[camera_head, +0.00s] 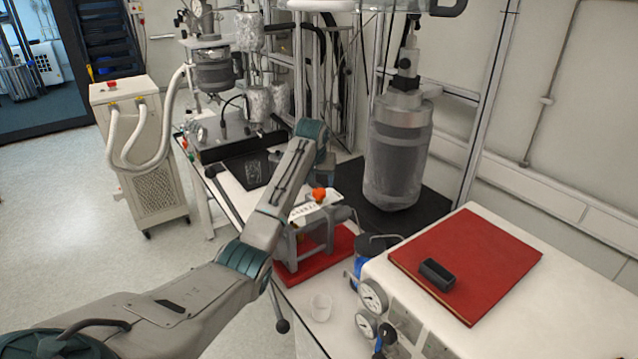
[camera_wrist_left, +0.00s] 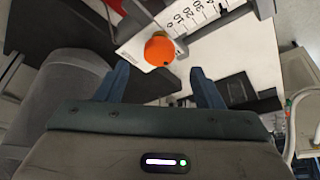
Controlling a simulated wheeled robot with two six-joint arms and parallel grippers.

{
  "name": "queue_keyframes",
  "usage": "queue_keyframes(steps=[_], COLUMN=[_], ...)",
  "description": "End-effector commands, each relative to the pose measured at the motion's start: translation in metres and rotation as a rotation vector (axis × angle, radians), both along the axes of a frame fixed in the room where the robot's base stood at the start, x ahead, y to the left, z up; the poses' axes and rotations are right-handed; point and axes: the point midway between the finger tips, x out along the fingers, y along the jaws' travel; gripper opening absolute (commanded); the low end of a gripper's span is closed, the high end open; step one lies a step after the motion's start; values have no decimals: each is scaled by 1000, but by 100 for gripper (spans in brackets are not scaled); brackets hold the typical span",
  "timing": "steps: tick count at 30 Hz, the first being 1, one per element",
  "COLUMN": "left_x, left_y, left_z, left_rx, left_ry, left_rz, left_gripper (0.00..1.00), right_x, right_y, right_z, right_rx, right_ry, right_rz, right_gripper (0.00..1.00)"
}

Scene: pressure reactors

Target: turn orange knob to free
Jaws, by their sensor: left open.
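The orange knob (camera_head: 319,194) sits on a white plate with printed markings (camera_head: 310,212) on a grey stand in the middle of the head view. In the left wrist view the knob (camera_wrist_left: 159,50) is just beyond my left gripper (camera_wrist_left: 158,74), between the lines of its two blue fingers. The fingers are apart with nothing between them, and I see no contact with the knob. A printed scale with numbers (camera_wrist_left: 195,15) shows beside the knob. In the head view my left arm reaches over the stand, and its wrist partly hides the gripper. My right gripper is not in view.
The stand rests on a red mat (camera_head: 335,252). A large grey vessel (camera_head: 396,155) stands behind.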

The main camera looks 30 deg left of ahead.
Motion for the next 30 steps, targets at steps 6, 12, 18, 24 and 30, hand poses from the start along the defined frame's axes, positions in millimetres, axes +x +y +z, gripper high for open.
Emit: queue_keyframes(steps=[6, 12, 18, 24, 30], left_x=[13, 18, 18, 18, 18], left_y=[5, 7, 8, 8, 8], left_z=[-30, -44, -46, -46, -46], left_rx=[-1, 0, 0, 0, 0], left_ry=[2, 0, -1, -1, -1], left_rz=[0, 0, 0, 0, 0], left_gripper=[61, 61, 61, 40, 17], right_x=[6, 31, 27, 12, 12], right_y=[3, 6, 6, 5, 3], right_z=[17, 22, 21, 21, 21], right_rx=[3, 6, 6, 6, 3], right_ry=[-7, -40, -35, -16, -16], right_rz=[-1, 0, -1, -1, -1], right_gripper=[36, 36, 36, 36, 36])
